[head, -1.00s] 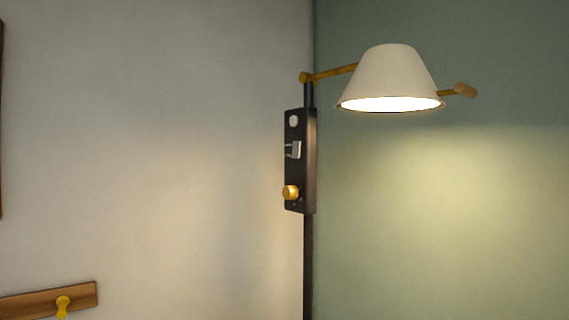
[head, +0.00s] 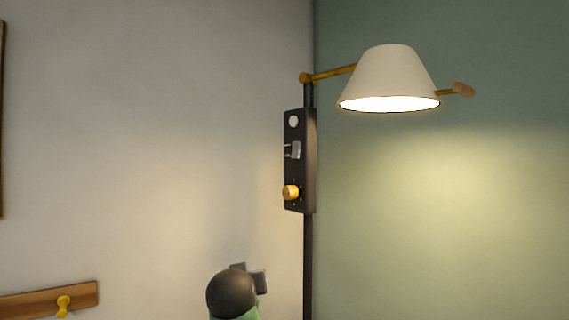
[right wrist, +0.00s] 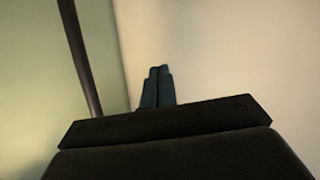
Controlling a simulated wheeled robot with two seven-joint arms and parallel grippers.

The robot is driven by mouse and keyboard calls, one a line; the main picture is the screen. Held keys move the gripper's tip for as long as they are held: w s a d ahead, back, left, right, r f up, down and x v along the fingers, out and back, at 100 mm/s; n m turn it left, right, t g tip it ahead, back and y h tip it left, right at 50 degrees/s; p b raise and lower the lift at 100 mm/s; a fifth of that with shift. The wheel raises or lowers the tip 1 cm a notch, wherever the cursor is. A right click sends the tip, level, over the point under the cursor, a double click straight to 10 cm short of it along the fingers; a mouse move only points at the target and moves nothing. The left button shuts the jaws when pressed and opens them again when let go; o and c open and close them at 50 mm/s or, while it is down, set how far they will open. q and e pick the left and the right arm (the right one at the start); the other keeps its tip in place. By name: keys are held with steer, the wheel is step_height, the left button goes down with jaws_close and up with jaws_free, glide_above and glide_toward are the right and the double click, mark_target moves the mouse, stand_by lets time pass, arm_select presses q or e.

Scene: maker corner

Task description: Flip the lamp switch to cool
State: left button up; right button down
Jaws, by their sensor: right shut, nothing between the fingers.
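The wall lamp has a cream cone shade (head: 389,78), which is lit underneath and throws a yellowish glow on the green wall. A dark control plate (head: 308,165) is on its black pole. The plate carries a round white button (head: 292,121) at the top, a silver switch (head: 295,150) in the middle and a brass knob (head: 290,192) below. The switch's exact tilt is too small to tell. My right gripper (right wrist: 157,86) is shut and empty in the right wrist view, with the pole beyond it to the left. My left gripper is not in view.
A dark rounded part of my arm shows at the bottom of the head view, below and left of the plate. A wooden rail (head: 30,301) with a yellow peg (head: 63,306) is at lower left. The space around the plate is clear.

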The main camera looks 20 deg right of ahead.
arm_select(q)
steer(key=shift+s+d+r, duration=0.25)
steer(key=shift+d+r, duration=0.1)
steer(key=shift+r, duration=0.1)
arm_select(e)
step_height(320, 180, up, 22)
steer(key=s+m+g+h, duration=0.1)
steer(key=m+g+h, duration=0.4)
steer(key=m+h, duration=0.7)
steer(key=h, duration=0.8)
steer(key=shift+s+a+r+m, duration=0.25)
steer(key=shift+s+a+m, duration=0.05)
steer(key=shift+s+a, duration=0.1)
steer(key=shift+d, duration=0.1)
steer(key=p, duration=0.5)
glide_toward(294, 152)
step_height(294, 152, up, 4)
steer(key=d+p, duration=0.1)
steer(key=d, duration=0.1)
steer(key=w+d, duration=0.1)
steer(key=shift+w+d+p, duration=0.15)
steer(key=shift+d+p, duration=0.2)
steer(key=shift+d, duration=0.05)
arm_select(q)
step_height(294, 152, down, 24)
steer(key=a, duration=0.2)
arm_select(e)
steer(key=shift+w+d+f, duration=0.1)
steer(key=shift+d+f, duration=0.05)
steer(key=shift+d, duration=0.1)
